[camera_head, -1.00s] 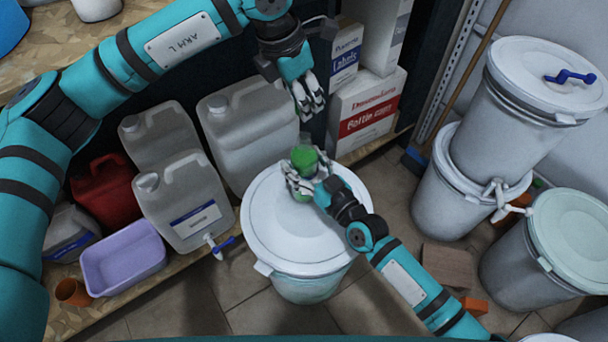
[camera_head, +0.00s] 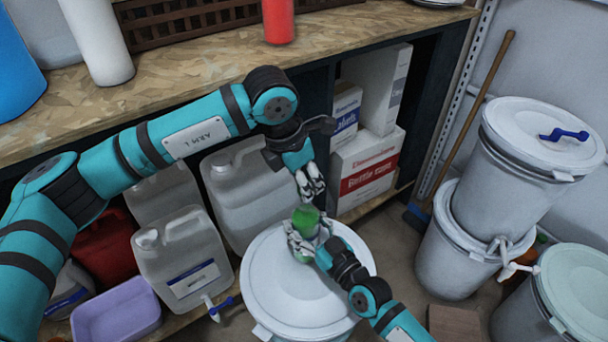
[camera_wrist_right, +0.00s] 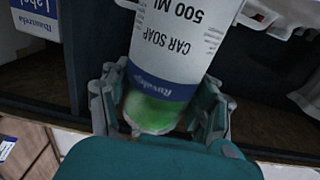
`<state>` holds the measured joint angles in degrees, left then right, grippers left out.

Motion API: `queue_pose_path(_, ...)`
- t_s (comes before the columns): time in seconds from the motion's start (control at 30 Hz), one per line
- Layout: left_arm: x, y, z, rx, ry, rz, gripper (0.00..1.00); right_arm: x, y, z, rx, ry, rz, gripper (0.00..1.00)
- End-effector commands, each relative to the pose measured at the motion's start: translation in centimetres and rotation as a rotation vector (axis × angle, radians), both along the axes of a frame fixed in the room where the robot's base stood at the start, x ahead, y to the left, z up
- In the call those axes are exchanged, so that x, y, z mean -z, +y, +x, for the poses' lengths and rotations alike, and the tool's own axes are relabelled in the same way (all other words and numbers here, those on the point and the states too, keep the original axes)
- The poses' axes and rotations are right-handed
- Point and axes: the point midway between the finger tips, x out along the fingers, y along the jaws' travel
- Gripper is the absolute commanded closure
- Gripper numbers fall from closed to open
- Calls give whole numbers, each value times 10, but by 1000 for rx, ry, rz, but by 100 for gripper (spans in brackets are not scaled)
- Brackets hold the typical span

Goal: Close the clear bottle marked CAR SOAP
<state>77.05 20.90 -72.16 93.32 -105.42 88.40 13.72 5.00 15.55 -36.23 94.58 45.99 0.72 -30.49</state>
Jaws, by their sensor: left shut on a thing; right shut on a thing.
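The clear bottle (camera_head: 306,216) with green liquid is over the white drum lid. In the right wrist view its white label (camera_wrist_right: 180,45) reads CAR SOAP, 500 ML. My right gripper (camera_head: 304,243) is shut around the bottle's lower part; its fingers flank the green liquid (camera_wrist_right: 152,110). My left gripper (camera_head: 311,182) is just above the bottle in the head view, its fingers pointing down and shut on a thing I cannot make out. Pale finger parts (camera_wrist_right: 262,12) show at the top edge of the wrist view. The bottle's mouth is hidden, and no cap is clearly visible.
A lidded white drum (camera_head: 290,290) stands below the bottle. Grey canisters (camera_head: 180,262) and a lilac tub (camera_head: 117,308) are on the low shelf, with cartons (camera_head: 368,172) behind. Stacked drums (camera_head: 530,150) stand at right. A workbench top (camera_head: 190,75) runs across the back.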

Motion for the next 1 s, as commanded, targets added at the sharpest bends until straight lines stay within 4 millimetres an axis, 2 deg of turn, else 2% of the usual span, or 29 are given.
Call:
queue_pose_path(0.47, 0, 0, 0, 0, -1, 1, 77, 1, 0, 0, 0, 1, -1, 97)
queue_pose_path(0.8, 17, 0, 0, -1, 0, 1, 77, 0, 0, 0, 0, 1, -1, 97)
queue_pose_path(1.0, 17, 0, 0, -2, -1, 1, 77, 1, 0, 0, 0, 0, -1, 97)
